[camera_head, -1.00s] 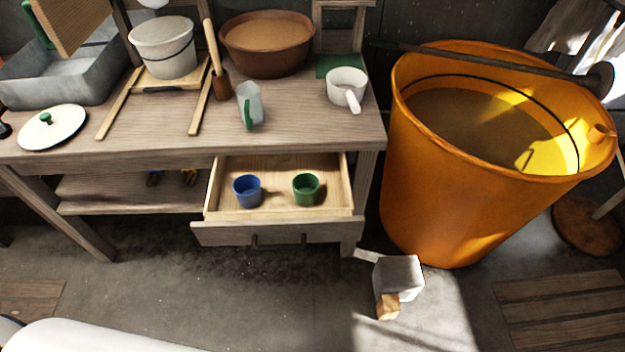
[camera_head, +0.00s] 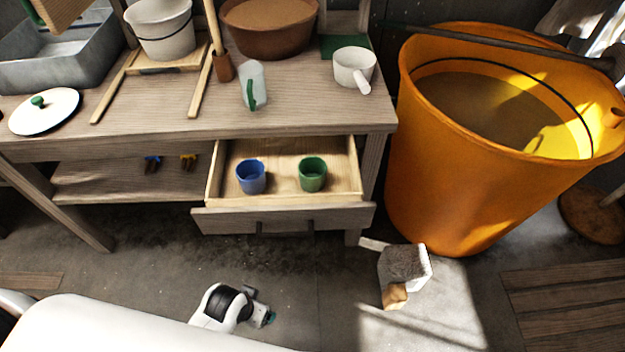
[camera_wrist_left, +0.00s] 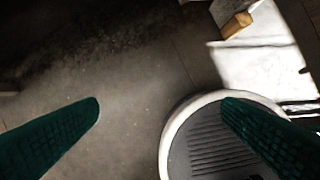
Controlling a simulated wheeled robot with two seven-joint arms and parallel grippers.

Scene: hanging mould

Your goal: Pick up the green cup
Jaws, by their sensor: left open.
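The green cup (camera_head: 312,174) stands upright in the open drawer (camera_head: 284,220), on the right side, in the head view. A blue cup (camera_head: 251,177) stands to its left in the same drawer, apart from it. My left gripper (camera_head: 262,312) is low over the floor in front of the drawer, well below and nearer than the green cup. In the left wrist view its two dark green fingers (camera_wrist_left: 162,105) are spread, with nothing between them. No cup shows in that view. My right gripper is not in view.
The table (camera_head: 310,115) above the drawer holds a glass mug (camera_head: 253,86), a white pot (camera_head: 354,68) and a brown basin. A large orange bucket (camera_head: 420,190) stands to the right. A grey block with a wooden piece (camera_head: 395,295) lies on the floor, also in the wrist view (camera_wrist_left: 238,24).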

